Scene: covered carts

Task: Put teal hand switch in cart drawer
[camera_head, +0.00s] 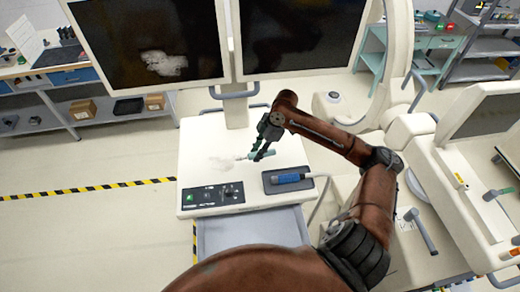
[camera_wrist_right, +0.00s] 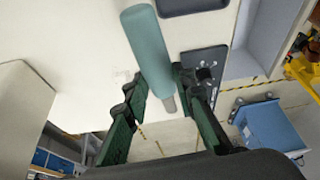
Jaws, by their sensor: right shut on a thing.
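The teal hand switch (camera_head: 264,155) is in my right gripper (camera_head: 258,150), over the white cart top (camera_head: 205,140). In the right wrist view the teal hand switch (camera_wrist_right: 146,48) is a rounded cylinder, its narrow grey end between the green fingers of my right gripper (camera_wrist_right: 162,92). I cannot tell whether it still touches the cart top. The cart drawer (camera_head: 252,232) is pulled out at the front, below the top; its grey interior looks empty where visible. The open drawer (camera_wrist_right: 252,38) also shows at upper right in the wrist view. My left gripper is not in view.
A control panel (camera_head: 212,195) sits at the top's front left. Two monitors (camera_head: 150,45) stand behind. Another console (camera_head: 455,200) is at right. Floor at left is open.

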